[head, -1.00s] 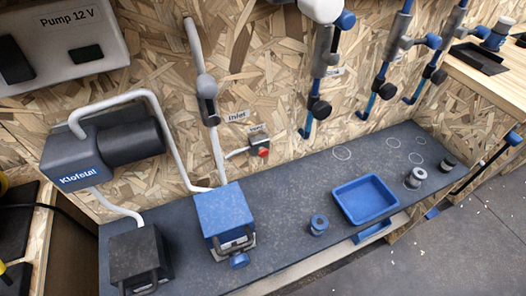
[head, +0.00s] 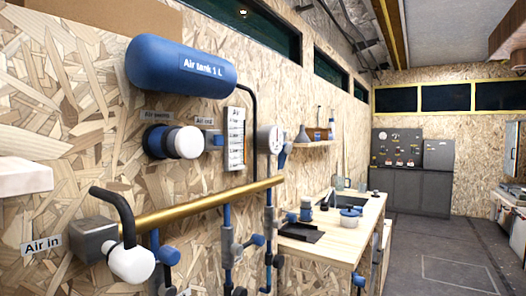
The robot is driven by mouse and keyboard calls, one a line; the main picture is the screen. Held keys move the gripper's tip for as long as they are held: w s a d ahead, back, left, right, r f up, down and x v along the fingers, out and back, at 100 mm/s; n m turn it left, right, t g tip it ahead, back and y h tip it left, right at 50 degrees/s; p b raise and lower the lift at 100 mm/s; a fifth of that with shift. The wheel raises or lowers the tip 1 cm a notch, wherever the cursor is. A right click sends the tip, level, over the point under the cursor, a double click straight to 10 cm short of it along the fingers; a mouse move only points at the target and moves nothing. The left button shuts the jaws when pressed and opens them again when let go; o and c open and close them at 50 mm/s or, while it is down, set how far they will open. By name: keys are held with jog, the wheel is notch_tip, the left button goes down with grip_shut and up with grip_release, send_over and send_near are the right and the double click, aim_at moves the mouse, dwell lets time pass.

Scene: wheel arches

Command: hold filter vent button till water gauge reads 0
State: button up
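My gripper is not in view. I cannot make out a filter or its vent button in the head view now. A round gauge (head: 270,138) with a pale face is on the wall, seen at a steep angle. Its reading is too small to tell, and I cannot tell whether it is the water gauge.
A blue air tank (head: 182,66), a blue and white round pump (head: 172,142) and a brass pipe (head: 200,205) are on the chipboard wall. A wooden counter (head: 330,243) stands beyond. Open floor (head: 440,255) lies at the right.

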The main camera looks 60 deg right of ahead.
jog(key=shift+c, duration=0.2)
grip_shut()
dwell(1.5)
